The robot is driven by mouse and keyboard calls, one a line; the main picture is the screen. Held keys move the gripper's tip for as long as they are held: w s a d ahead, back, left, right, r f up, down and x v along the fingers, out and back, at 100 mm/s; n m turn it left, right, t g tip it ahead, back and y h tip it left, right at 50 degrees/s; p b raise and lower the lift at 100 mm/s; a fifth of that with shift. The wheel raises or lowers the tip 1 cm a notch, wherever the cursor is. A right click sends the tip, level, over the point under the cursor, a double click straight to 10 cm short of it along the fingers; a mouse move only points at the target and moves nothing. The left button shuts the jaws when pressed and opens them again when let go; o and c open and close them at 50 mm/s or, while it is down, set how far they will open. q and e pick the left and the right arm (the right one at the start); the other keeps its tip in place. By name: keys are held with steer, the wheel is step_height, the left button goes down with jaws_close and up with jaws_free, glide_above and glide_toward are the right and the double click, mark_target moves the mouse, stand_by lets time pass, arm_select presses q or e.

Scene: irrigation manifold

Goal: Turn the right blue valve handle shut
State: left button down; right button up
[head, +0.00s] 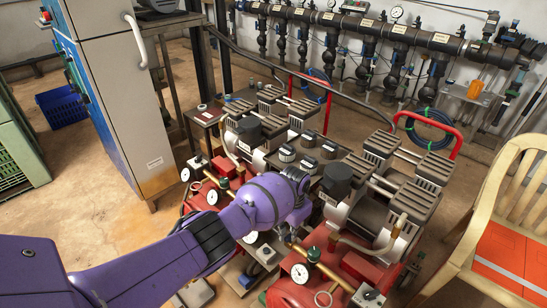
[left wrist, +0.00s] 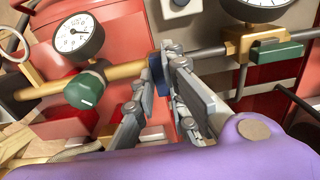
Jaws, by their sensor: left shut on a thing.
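A small blue valve handle (left wrist: 156,74) is between the fingertips of my left gripper (left wrist: 164,68) in the left wrist view. The gripper is shut on it, and only part of the handle shows past the fingers. The handle sits on a brass pipe (left wrist: 122,74) by a red tank. In the head view my left gripper (head: 291,234) reaches down between the two red compressors, and the handle is hidden or too small to make out there. My right gripper is in neither view.
A pressure gauge (left wrist: 78,38) and a green knob (left wrist: 86,90) are close beside the fingers. Another green part (left wrist: 276,51) is on the right. In the head view a cream chair (head: 490,195) stands at right and a grey cabinet (head: 118,100) at left.

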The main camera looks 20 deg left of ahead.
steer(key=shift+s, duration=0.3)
arm_select(q)
steer(key=c, duration=1.8)
jaws_free()
steer(key=shift+r, duration=0.1)
steer(key=shift+w+r, duration=0.1)
step_height(320, 180, up, 12)
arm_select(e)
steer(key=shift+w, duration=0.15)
